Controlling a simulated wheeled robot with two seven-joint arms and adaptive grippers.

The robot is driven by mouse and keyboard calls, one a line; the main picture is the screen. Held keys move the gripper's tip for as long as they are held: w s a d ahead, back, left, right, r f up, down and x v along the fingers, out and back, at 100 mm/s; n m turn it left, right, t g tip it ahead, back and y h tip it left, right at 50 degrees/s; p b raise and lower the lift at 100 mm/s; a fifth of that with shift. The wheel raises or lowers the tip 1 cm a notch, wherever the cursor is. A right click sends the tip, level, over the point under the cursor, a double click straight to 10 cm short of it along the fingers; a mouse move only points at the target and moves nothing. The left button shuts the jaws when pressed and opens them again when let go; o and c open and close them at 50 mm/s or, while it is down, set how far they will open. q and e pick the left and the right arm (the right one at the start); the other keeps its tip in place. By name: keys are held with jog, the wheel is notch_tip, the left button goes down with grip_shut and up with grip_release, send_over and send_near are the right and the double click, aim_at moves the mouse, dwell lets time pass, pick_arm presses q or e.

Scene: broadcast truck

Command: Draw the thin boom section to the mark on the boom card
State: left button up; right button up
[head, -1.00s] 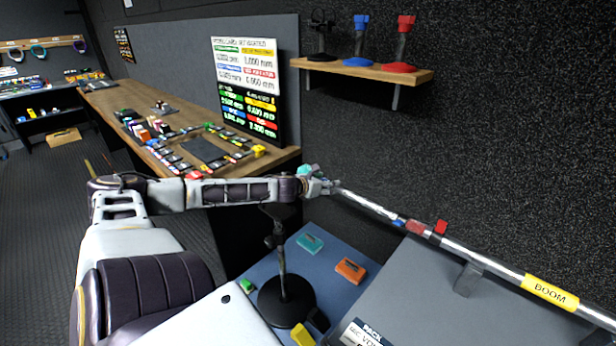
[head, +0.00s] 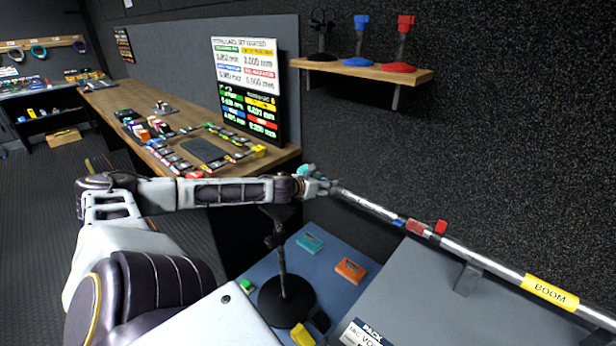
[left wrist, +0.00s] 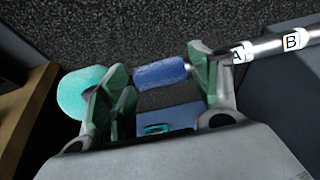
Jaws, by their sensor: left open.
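The boom runs down to the right in the head view, with a silver thin section (head: 368,206), a red collar (head: 416,227), a red knob (head: 441,227) and a yellow BOOM label (head: 549,292). My left gripper (head: 318,186) is at its far left end. In the left wrist view, a blue cylinder (left wrist: 161,73) lies between the open fingers of the gripper (left wrist: 155,82). Marks A (left wrist: 239,54) and B (left wrist: 292,41) show on the boom. I cannot tell which card is the boom card. My right gripper is not in view.
A wooden bench (head: 110,98) with many small items and two upright boards, one white (head: 245,65) and one black (head: 248,112), stands at left. A shelf (head: 360,69) holds stands. A black stand (head: 283,300), a teal box (head: 310,243) and an orange box (head: 350,271) are below the boom.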

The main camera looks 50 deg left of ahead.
pick_arm(q)
jog(key=v, duration=0.8)
jog(key=shift+s+r, duration=0.15)
jog(key=shift+s, duration=0.15)
dwell(0.7)
dwell(0.5)
jog(key=shift+a, duration=0.1)
